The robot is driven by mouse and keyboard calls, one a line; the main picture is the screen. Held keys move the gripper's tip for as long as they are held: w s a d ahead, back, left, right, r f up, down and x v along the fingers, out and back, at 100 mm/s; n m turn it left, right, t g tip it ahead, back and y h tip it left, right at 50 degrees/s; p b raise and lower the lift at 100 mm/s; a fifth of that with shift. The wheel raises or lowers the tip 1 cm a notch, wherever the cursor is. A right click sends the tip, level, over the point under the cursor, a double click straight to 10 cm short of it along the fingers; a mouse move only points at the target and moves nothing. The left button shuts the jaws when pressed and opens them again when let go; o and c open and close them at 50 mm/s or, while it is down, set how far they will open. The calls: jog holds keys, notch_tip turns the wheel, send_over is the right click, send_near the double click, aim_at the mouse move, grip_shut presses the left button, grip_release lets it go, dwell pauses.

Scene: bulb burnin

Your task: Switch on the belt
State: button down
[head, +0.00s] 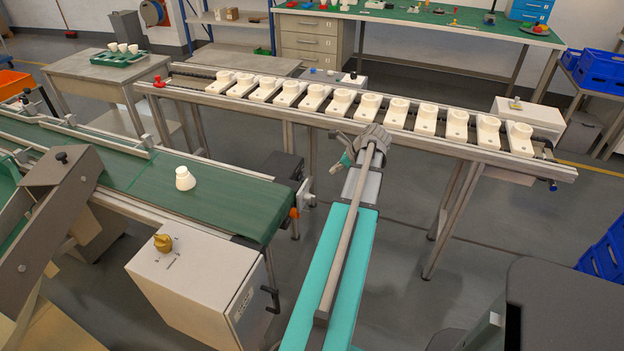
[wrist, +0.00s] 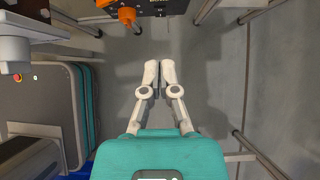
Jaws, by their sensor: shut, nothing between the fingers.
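The green belt (head: 140,180) runs along the left, with a small white bulb-like piece (head: 185,179) standing on it. At its near side is a pale control box (head: 195,275) with a yellow rotary knob (head: 163,242) on top. Which mark the knob points to is too small to tell. My gripper (head: 334,169) is beyond the belt's right end, well right of the knob and apart from it, partly hidden by my arm. In the wrist view my gripper (wrist: 159,70) is shut and empty, with bare floor behind its fingertips. The knob is not recognisable there.
A long rack (head: 380,125) with a row of white holders stands behind my arm. An orange fitting (head: 293,212) and a dark motor housing (head: 283,170) are at the belt's end. A black crank handle (head: 271,298) sticks out from the control box.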

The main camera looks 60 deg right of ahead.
aim_at(300, 179)
jog(key=shift+f, duration=0.1)
jog(key=w+r+b+x, duration=0.1)
jog(key=w+b+x, duration=0.1)
jog(key=b+x, duration=0.6)
jog(key=shift+w+r+x, duration=0.25)
jog(key=shift+w+x, duration=0.05)
jog(key=shift+x, duration=1.8)
jog(key=shift+a, duration=0.15)
